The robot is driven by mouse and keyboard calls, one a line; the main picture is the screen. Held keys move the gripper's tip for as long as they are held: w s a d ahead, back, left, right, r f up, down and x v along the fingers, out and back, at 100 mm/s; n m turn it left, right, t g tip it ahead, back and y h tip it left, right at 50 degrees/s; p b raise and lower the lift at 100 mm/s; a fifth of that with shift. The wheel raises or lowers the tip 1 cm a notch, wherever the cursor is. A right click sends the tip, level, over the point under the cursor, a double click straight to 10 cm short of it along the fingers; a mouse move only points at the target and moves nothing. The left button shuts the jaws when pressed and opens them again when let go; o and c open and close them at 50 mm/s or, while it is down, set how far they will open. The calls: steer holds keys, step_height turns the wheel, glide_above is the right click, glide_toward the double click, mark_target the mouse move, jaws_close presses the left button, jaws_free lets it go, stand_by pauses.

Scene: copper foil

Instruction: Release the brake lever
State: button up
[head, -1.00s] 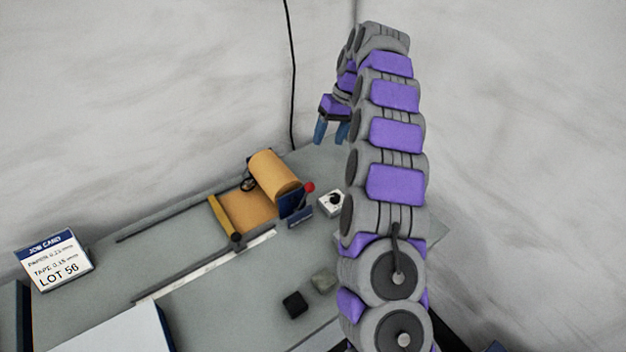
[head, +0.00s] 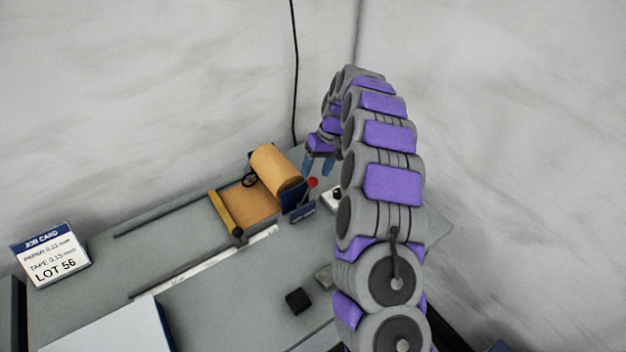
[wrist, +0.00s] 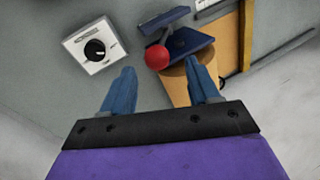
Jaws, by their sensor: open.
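The brake lever shows as a red ball knob (head: 312,182) beside a dark blue bracket (head: 297,198) at the right end of a copper-coloured roll (head: 277,171). In the wrist view the red knob (wrist: 157,57) lies ahead of my gripper (wrist: 163,82), between the lines of its two blue fingers and nearer the right one. The blue bracket (wrist: 184,42) is just behind the knob. My gripper (head: 319,164) is open and empty, above and behind the knob in the head view. Part of the roll is hidden by the right finger in the wrist view.
A white box with a black dial (wrist: 95,51) sits left of the knob in the wrist view. A yellow bar (head: 224,213) crosses the copper sheet. A dark block (head: 297,301), a grey block (head: 324,277) and a job card (head: 50,256) stand on the grey bench.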

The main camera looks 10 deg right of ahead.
mark_target(314, 178)
steer(key=x, duration=0.2)
steer(key=shift+f, duration=0.3)
steer(key=shift+d+f, duration=0.1)
steer(key=shift+f, duration=0.5)
steer(key=shift+a, duration=0.25)
steer(key=c, duration=0.3)
jaws_close()
